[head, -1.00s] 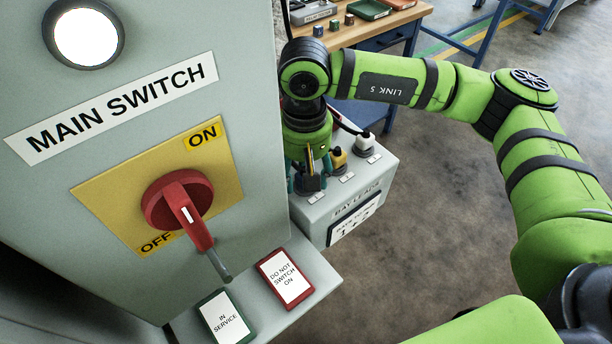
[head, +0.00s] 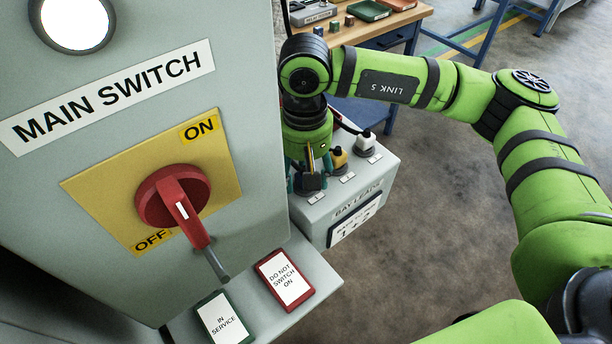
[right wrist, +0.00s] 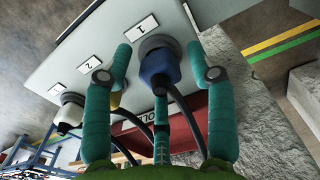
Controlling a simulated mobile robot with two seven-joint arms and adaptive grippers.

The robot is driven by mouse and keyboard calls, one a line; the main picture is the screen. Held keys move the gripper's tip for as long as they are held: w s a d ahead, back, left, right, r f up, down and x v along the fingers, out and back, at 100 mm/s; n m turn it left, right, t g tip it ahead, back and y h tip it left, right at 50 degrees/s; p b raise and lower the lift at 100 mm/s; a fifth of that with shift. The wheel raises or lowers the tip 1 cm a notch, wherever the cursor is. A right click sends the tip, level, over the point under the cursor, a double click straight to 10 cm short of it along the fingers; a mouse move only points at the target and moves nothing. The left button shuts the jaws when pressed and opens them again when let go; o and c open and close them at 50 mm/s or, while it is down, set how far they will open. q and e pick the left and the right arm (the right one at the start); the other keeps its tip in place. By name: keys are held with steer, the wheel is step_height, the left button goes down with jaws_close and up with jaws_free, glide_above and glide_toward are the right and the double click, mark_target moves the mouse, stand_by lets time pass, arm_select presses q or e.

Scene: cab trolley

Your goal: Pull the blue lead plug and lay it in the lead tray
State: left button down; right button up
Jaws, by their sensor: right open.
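The blue lead plug (right wrist: 158,66) sits in the socket labelled 1 on the grey lead box, its dark cable running downward in the right wrist view. My right gripper (right wrist: 158,52) is open, with one teal finger on each side of the plug and a visible gap on both sides. In the head view my right gripper (head: 309,182) is over the near end of the lead box (head: 348,209) and mostly hides the blue plug. I cannot tell which container is the lead tray. My left gripper is not in view.
A yellow plug (head: 339,158) and a white plug (head: 365,141) stand beside it in the other sockets. The switch cabinet (head: 255,150) rises close to the left of my gripper. A workbench (head: 385,30) with trays is behind. Open floor lies right of the box.

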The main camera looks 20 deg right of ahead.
steer(key=shift+b, duration=0.4)
jaws_close()
steer(key=shift+r, duration=0.2)
steer(key=shift+w+r, duration=0.1)
steer(key=shift+r, duration=0.25)
steer(key=shift+r+p, duration=0.95)
steer(key=shift+r, duration=1.55)
